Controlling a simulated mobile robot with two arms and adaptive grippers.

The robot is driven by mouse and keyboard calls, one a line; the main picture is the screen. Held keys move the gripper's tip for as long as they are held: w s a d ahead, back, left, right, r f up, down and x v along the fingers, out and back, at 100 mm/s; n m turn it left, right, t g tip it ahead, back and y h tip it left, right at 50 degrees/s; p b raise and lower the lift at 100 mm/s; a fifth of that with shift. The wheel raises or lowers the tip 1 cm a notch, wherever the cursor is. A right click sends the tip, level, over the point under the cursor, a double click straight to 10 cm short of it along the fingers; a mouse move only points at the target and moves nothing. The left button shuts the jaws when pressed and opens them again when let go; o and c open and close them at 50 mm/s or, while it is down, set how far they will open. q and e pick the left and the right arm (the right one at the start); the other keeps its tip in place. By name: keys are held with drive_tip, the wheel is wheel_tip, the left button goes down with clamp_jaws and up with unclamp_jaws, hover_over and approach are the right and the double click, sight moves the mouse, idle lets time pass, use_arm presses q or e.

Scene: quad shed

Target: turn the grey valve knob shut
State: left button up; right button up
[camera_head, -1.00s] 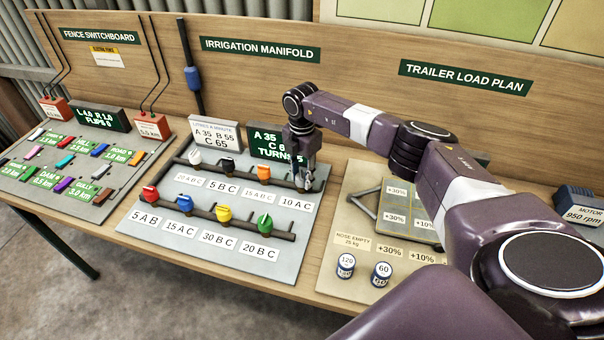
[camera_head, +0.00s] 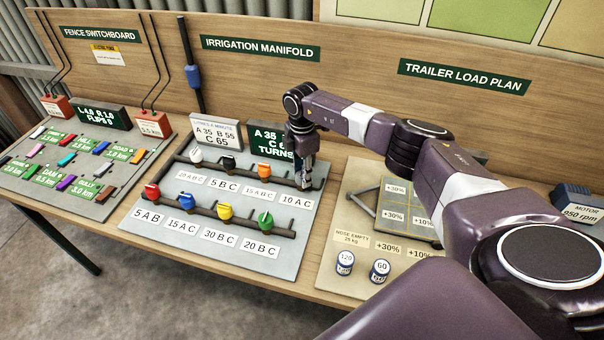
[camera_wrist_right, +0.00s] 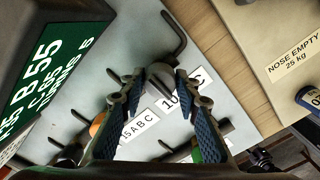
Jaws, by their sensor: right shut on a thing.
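The irrigation manifold board (camera_head: 145,224) carries two pipe rows with coloured valve knobs. My right gripper (camera_head: 305,184) reaches down to the right end of the upper pipe, just above the 10 AC label (camera_head: 296,202).
Orange (camera_head: 264,172), black (camera_head: 229,163) and white (camera_head: 196,156) knobs sit left along the same pipe. The green knob (camera_head: 265,220) is on the lower row. A dark display (camera_head: 268,139) stands close behind my gripper. The load-plan board (camera_head: 335,262) lies to the right.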

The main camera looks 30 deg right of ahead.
drive_tip(key=shift+r, duration=0.1)
drive_tip(key=o, duration=1.2)
drive_tip(key=shift+c, duration=0.2)
wheel_tip(320, 180, up, 12)
